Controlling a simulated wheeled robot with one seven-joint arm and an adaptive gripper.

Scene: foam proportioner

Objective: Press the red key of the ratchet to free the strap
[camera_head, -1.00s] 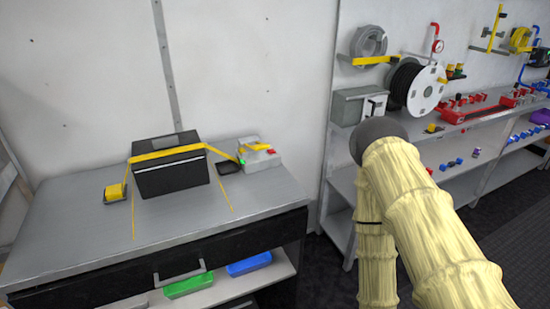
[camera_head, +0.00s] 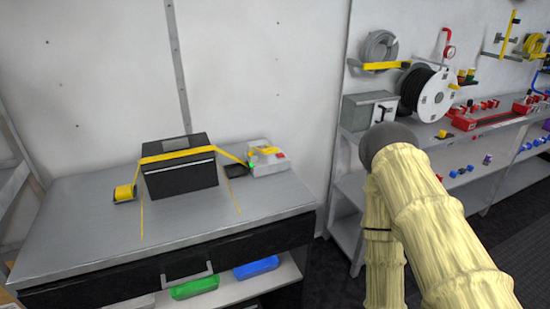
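The ratchet (camera_head: 268,162) is a pale grey block at the right end of the grey bench top, with a yellow lever on it. Its small red key (camera_head: 281,156) shows on its right side, and a green spot is at its left edge. The yellow strap (camera_head: 180,157) runs from the ratchet over the black box (camera_head: 182,178) to a yellow spool (camera_head: 124,193) on the left. My arm, in a cream sleeve, is at the right, well apart from the ratchet. My gripper is not in view.
The bench (camera_head: 80,245) has bare top in front of the box. A shelf unit with a grey box (camera_head: 369,110), a black hose reel (camera_head: 414,90) and red fittings stands right, behind my arm.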

